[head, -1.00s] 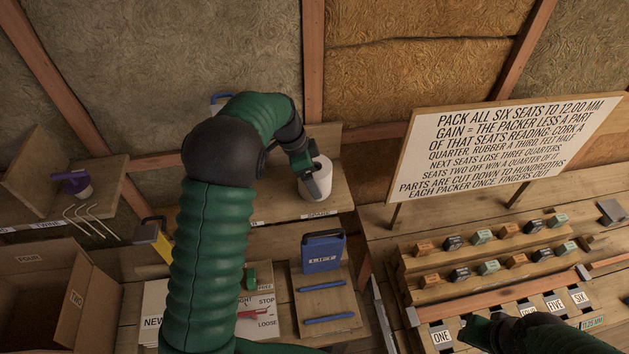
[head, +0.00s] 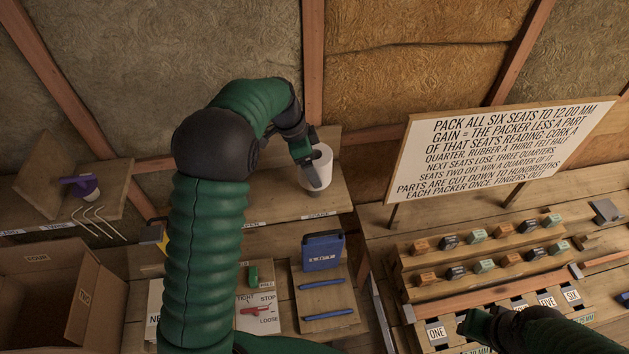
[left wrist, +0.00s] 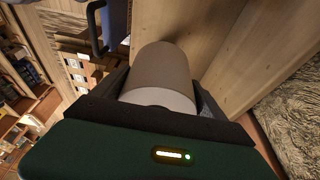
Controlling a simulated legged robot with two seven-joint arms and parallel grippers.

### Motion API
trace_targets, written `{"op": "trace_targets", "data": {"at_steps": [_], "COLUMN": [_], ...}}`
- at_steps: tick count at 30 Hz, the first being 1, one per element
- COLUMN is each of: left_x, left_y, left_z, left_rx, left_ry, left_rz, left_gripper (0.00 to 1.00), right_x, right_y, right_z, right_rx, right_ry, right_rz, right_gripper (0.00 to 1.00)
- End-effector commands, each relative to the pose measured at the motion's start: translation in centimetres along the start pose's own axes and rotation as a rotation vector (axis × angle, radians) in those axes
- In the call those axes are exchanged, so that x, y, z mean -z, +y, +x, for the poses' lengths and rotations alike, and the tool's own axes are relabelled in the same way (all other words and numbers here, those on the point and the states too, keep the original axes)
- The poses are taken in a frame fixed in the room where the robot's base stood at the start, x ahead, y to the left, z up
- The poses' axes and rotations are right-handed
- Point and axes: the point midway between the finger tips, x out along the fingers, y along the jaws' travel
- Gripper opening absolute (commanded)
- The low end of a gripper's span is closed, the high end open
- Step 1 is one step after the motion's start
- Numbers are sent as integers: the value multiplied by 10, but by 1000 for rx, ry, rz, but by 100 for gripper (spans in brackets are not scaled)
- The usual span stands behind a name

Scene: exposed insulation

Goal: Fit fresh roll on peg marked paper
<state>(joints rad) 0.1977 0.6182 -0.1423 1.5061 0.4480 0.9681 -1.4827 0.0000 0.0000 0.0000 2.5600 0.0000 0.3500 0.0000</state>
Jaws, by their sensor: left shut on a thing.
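A white roll (head: 321,171) stands out above the wooden shelf at the centre, over a label that seems to read SPARE (head: 319,215). My left gripper (head: 311,172) is shut on the roll and appears to hold it a little above the shelf board. In the left wrist view the roll (left wrist: 165,75) sits between the two fingers. I cannot make out a peg marked paper; my left arm hides part of the shelf.
A purple and white thing (head: 82,187) and bent rods (head: 95,221) are on the left shelf. A cardboard box (head: 88,300) stands below. A large sign (head: 500,150) and small blocks (head: 480,250) fill the right bench.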

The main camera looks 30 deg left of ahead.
Motion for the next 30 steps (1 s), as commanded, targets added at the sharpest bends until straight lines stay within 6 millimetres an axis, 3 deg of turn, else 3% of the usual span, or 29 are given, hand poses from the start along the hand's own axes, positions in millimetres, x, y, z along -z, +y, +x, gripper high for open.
{"op": "trace_targets", "data": {"at_steps": [19, 30], "left_x": [12, 12], "left_y": [0, 0], "left_z": [-41, -43], "left_rx": [3, 3], "left_ry": [2, 0], "left_rz": [1, -3], "left_gripper": [34, 34], "right_x": [6, 6], "right_y": [0, 0], "right_z": [-26, -26], "right_rx": [0, 0], "right_ry": [0, 0], "right_rz": [0, 0], "right_gripper": [33, 33]}}
